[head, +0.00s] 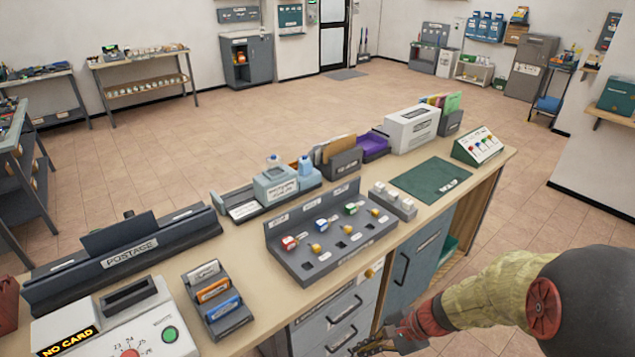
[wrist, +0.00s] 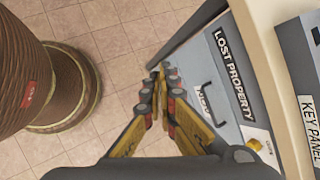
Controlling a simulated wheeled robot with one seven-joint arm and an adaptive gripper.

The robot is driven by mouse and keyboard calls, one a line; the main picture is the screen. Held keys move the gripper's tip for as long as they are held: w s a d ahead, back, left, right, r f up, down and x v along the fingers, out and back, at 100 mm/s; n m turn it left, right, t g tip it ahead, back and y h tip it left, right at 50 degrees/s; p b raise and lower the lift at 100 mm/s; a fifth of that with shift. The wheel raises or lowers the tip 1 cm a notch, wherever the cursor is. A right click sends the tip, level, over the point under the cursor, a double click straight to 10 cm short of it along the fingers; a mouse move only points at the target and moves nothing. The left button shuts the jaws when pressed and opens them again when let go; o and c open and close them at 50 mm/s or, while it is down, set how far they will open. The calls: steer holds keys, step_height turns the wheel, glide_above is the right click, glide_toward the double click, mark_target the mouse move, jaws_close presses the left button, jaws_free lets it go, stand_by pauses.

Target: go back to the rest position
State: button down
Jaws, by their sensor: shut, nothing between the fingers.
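My gripper (head: 372,346) is low at the front of the counter, at the bottom edge of the head view, beside the drawer fronts. In the wrist view my gripper (wrist: 160,72) has its fingertips together with nothing between them. It points along the front of the counter, over the tiled floor. A drawer front labelled "LOST PROPERTY" (wrist: 234,75) is just right of the fingers; I cannot tell whether they touch it. My arm comes in from the right in the head view.
The counter (head: 245,290) holds a key panel (head: 330,235), a postage unit (head: 130,250), a card machine (head: 115,325) and a green mat (head: 437,182). A grey cabinet (head: 415,265) with a handle is below. Tiled floor (head: 290,125) beyond the counter is clear.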

steer(key=s+d+r+n+t+h, duration=0.1)
steer(key=s+r+n, duration=0.3)
steer(key=r, duration=0.5)
steer(key=s+d+r+n+t+h, duration=0.1)
steer(key=s+d+r+n+h, duration=0.2)
steer(key=r, duration=0.6)
steer(key=s+d+r+n+t+h, duration=0.2)
steer(key=s+r+n, duration=0.4)
steer(key=r, duration=0.2)
steer(key=shift+s+d+r+n+h, duration=0.15)
steer(key=shift+d+r+n+h, duration=0.15)
steer(key=shift+d+r+h, duration=0.1)
steer(key=c, duration=2.6)
jaws_free()
